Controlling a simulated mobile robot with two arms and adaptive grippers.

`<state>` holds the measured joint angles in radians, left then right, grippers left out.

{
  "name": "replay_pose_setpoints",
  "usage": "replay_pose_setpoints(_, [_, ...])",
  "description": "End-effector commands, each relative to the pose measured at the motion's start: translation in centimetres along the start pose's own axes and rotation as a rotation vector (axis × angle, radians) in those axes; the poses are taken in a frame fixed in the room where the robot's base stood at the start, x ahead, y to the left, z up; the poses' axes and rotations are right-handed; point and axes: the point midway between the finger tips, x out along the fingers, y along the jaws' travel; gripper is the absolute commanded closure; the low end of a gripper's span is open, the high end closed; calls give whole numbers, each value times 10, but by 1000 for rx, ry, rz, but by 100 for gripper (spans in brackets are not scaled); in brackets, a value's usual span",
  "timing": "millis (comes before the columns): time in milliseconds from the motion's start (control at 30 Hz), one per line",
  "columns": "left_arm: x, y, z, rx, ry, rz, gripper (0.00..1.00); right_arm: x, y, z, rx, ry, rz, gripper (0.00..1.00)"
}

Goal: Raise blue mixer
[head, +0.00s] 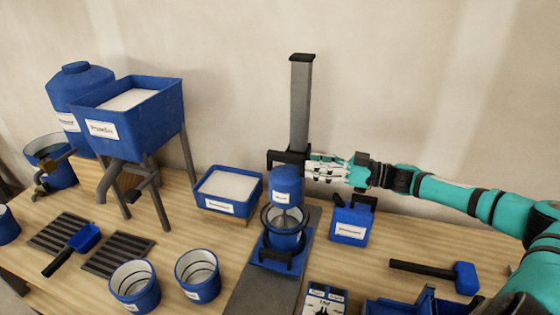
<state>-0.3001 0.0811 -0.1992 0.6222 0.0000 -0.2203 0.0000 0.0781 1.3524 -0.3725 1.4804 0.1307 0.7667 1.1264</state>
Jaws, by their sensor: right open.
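The blue mixer (285,183) hangs on a tall grey column (300,105) with a black cap, at the middle of the table. A black bracket (280,158) joins the mixer to the column. My right gripper (311,168) reaches in from the right, open, with its fingers beside the column and bracket, just right of the mixer. Whether the fingers touch the bracket cannot be told. My left gripper is out of view.
A blue container (350,222) stands just right of the mixer, under my right arm. A blue tub of white powder (227,190) stands behind left. Two buckets (135,284) (197,275) stand front left. A mallet (440,273) lies front right. A raised hopper (130,112) stands at left.

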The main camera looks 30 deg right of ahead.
Motion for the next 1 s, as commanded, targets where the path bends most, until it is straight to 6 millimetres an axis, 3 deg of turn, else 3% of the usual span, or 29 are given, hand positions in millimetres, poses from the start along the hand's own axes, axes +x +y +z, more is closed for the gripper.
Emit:
replay_pose_setpoints(300, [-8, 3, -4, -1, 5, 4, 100, 60, 0, -5, -2, 8, -2, 56])
replay_pose_setpoints(500, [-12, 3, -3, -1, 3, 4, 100, 89, 0, -4, -2, 4, -2, 56])
replay_pose_setpoints(933, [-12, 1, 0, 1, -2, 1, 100, 100, 0, -1, -1, 0, -1, 56])
replay_pose_setpoints(1000, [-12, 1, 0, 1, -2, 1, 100, 100, 0, -1, -1, 0, -1, 62])
